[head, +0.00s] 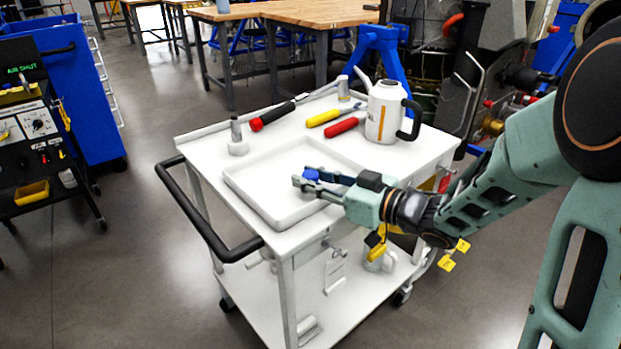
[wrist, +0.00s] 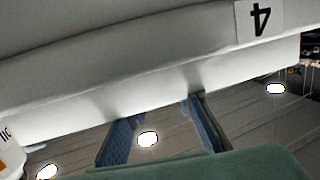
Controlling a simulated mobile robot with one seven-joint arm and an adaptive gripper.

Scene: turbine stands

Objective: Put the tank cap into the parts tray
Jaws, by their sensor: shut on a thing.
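The blue tank cap (head: 311,174) is between the fingertips of my gripper (head: 305,178) in the head view. My gripper is shut on it and lies sideways above the right part of the parts tray (head: 252,205). The tray is a shallow white rectangle on the cart top, and its visible floor looks empty. I cannot tell how high the cap is above the tray floor. In the wrist view the two fingers (wrist: 163,130) show at the bottom, but the cap cannot be made out there.
On the white cart (head: 200,147), a white jug (head: 384,112) with a black handle stands behind my gripper. A red-handled tool (head: 341,127), a yellow-handled tool (head: 324,117) and a small metal post (head: 237,137) stand or lie behind the tray. A black push handle (head: 205,221) edges the cart's left side.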

